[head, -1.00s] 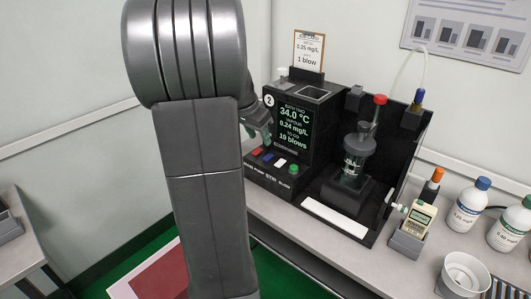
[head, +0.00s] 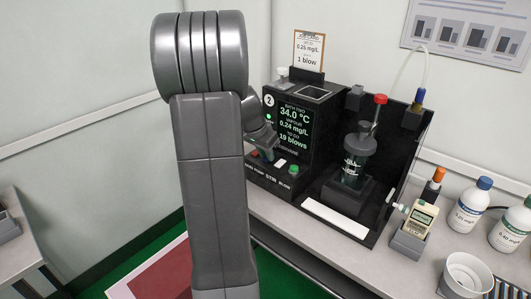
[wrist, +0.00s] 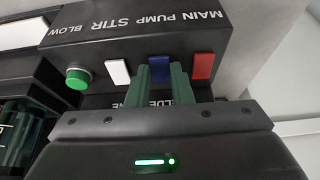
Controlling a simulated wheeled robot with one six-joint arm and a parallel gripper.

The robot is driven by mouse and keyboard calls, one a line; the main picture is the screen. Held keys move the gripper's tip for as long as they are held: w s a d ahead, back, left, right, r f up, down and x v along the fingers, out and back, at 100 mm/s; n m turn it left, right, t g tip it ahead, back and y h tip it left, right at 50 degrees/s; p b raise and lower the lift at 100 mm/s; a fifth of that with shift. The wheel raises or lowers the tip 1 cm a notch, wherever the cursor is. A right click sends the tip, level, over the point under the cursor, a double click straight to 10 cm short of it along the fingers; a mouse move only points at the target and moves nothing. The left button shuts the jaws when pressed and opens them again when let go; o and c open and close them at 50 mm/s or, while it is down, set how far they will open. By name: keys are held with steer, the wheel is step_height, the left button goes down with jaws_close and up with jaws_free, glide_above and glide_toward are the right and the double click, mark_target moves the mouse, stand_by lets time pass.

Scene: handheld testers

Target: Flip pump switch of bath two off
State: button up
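The black bath two unit (head: 322,92) stands on the bench with a "2" badge and a lit screen (head: 293,122) reading 34.0 °C, 0.24 mg/L and 19 blows. Its front panel carries a red main switch (wrist: 202,65), a blue pump switch (wrist: 160,68), a white stir switch (wrist: 117,72) and a green blow button (wrist: 78,77). My gripper (wrist: 161,75) is at the panel with its two green fingers apart, one on each side of the blue switch. I cannot tell whether they touch it. In the head view my gripper (head: 266,150) hides the blue switch.
A clear vessel (head: 356,158) stands in the unit's right bay. A handheld tester (head: 420,218) in a grey holder, labelled bottles (head: 468,205) and a white cup (head: 465,275) stand to the right. A white strip (head: 336,219) lies in front.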

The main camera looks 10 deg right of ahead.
jaws_close()
steer(key=shift+d+r+g+y+p, duration=0.1)
steer(key=shift+r+g+y+p, duration=0.25)
steer(key=shift+p, duration=0.9)
steer(key=p, duration=0.1)
steer(key=y+p, duration=0.1)
steer(key=p, duration=0.1)
steer(key=shift+w+d+r+g, duration=0.1)
steer(key=shift+w+d+g, duration=0.05)
steer(key=shift+w+g, duration=0.1)
steer(key=shift+d+g+y+p, duration=0.1)
steer(key=shift+g+y+p, duration=0.25)
steer(key=shift+p, duration=0.8)
steer(key=shift+f, duration=0.2)
steer(key=o, duration=0.7)
jaws_free()
steer(key=shift+f, duration=0.1)
steer(key=shift+c, duration=0.2)
step_height(320, 180, up, 14)
steer(key=s+a, duration=0.1)
steer(key=shift+a, duration=0.25)
